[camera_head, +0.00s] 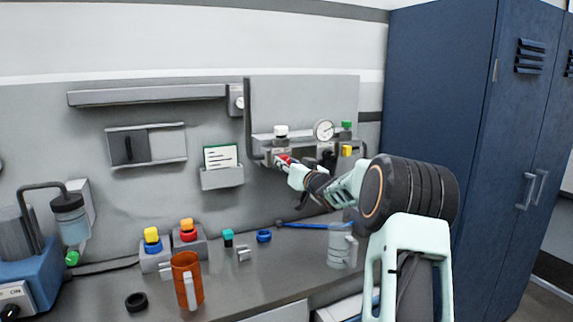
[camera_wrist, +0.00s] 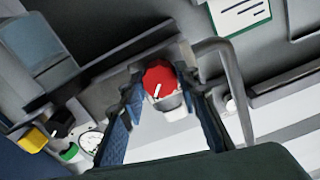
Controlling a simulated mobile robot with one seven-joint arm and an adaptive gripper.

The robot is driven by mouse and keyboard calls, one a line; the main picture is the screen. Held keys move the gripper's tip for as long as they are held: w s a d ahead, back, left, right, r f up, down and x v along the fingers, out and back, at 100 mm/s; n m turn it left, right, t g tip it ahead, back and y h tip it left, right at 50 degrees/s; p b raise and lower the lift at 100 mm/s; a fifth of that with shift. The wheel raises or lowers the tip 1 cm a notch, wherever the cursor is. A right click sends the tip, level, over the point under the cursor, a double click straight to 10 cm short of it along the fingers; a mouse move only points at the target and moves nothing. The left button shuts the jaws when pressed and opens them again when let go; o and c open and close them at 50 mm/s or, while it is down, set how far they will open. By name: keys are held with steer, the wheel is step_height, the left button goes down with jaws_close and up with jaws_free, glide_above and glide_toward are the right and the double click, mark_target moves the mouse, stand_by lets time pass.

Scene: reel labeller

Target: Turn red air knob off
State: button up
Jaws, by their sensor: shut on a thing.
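The red air knob (camera_wrist: 160,75) is a round red knob with a white pointer line, on a wall-mounted air unit. In the wrist view it sits between the two blue-padded fingers of my gripper (camera_wrist: 162,88), which are shut on it. In the head view my gripper (camera_head: 288,166) reaches the unit from the right, and only a little of the red knob (camera_head: 283,159) shows past it. The pointer line slants in the wrist view; I cannot tell which setting it marks.
On the same unit are a white-capped part (camera_head: 280,131), a pressure gauge (camera_head: 323,130), a yellow knob (camera_head: 347,150) and a green knob (camera_head: 346,125). A vertical grey pipe (camera_head: 248,120) stands left of the knob. An orange mug (camera_head: 187,279) and coloured buttons are on the bench below.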

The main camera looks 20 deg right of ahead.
steer(key=shift+c, duration=1)
steer(key=shift+n, duration=0.3)
steer(key=shift+n+b, duration=5)
steer(key=shift+n, duration=3.6)
steer(key=o, duration=1.2)
steer(key=shift+c, duration=0.2)
